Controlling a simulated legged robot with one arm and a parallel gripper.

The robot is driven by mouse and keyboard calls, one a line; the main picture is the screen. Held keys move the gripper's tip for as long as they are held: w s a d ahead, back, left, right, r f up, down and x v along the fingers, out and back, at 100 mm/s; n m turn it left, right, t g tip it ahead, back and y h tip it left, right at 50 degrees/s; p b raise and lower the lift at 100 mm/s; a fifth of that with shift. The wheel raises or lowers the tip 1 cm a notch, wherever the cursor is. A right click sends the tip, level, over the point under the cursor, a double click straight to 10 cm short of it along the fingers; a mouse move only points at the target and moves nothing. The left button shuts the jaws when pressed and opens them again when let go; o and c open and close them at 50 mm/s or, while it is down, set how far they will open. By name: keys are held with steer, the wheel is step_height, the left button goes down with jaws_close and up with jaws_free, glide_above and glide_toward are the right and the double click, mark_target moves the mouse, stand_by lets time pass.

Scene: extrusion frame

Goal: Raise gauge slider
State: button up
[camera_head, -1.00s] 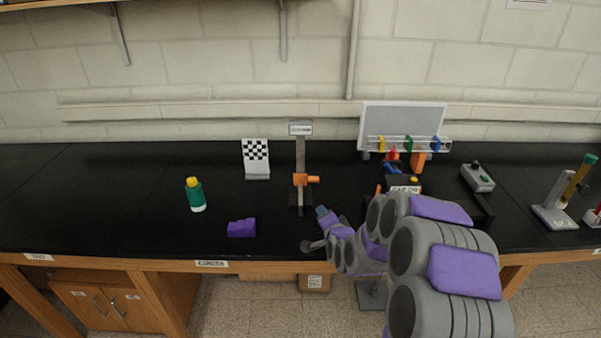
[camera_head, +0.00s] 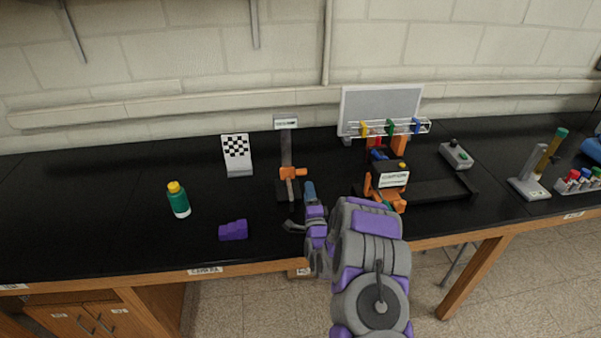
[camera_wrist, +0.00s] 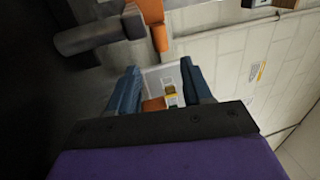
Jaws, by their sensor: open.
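The gauge (camera_head: 287,150) is a dark upright post on a black base, with a pale label plate (camera_head: 286,122) at its top. Its orange slider (camera_head: 292,173) sits low on the post, with a knob pointing right. My gripper (camera_head: 298,208) is just in front and to the right of the gauge base, below the slider, apart from it as far as I can tell. In the wrist view, my gripper's two blue fingers (camera_wrist: 155,90) are spread with nothing between them. An orange part (camera_wrist: 155,22), probably the slider, shows at the top there.
A green bottle (camera_head: 179,201), a purple block (camera_head: 233,230) and a checkerboard stand (camera_head: 237,155) are to the left. An orange and black device (camera_head: 388,180) and a rack (camera_head: 390,127) are at right. A grey box (camera_head: 456,154) and an angled stand (camera_head: 530,182) are farther right.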

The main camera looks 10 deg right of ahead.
mark_target(303, 172)
steer(key=w, duration=0.2)
steer(key=shift+w+d+r, duration=0.25)
steer(key=shift+w+d, duration=0.05)
steer(key=shift+w, duration=0.05)
steer(key=w, duration=0.1)
steer(key=w+a, duration=0.1)
steer(key=w, duration=0.1)
steer(key=w+a+r+b, duration=0.1)
steer(key=shift+w+a, duration=0.15)
steer(key=shift+w, duration=0.1)
steer(key=shift+w+a, duration=0.1)
steer(key=shift+w, duration=0.3)
steer(key=shift+w+d+r, duration=0.2)
steer(key=shift+w+d, duration=0.7)
steer(key=shift+d, duration=0.15)
steer(key=shift+a, duration=0.85)
steer(key=shift+c, duration=1.3)
steer(key=shift+d, duration=0.5)
jaws_close()
